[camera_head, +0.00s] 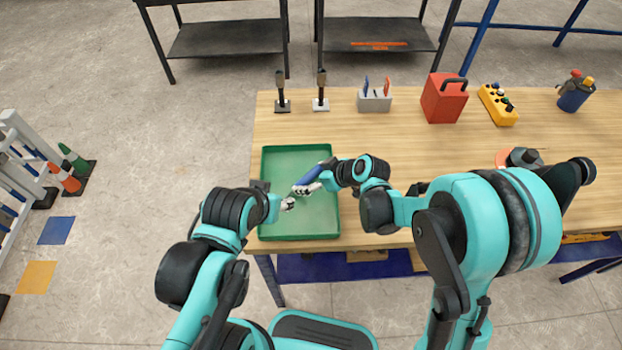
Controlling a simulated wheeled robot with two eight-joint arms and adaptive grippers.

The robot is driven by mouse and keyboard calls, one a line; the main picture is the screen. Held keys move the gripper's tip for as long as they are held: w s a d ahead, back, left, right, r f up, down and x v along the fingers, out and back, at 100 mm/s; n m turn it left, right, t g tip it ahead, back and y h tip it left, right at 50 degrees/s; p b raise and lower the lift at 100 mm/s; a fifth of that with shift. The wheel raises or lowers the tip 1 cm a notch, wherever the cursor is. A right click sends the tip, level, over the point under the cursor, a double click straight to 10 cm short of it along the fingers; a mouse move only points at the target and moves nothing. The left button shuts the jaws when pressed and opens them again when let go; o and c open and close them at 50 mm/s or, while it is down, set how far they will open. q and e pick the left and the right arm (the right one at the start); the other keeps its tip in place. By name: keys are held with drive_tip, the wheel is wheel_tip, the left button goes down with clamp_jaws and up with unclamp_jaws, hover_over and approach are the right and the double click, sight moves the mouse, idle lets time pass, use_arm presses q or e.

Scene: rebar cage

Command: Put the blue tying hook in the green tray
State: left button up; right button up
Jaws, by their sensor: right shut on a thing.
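The green tray (300,237) lies on the left end of the wooden table. The blue tying hook (311,174) is over the tray's middle, tilted. My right gripper (307,188) reaches in from the right and is shut on the hook, over the tray. I cannot tell whether the hook touches the tray floor. My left gripper (289,203) is over the tray's left part, close to the right one. Its fingers are too small to tell open from shut. The arms hide part of the tray's left and right edges.
Two upright dark-handled tools (282,98), a grey holder (374,100), a red box (443,98), a yellow control box (498,103) and a blue cup (575,97) stand along the far side.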

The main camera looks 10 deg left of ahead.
drive_tip(key=shift+f, duration=0.1)
drive_tip(key=o, duration=1.1)
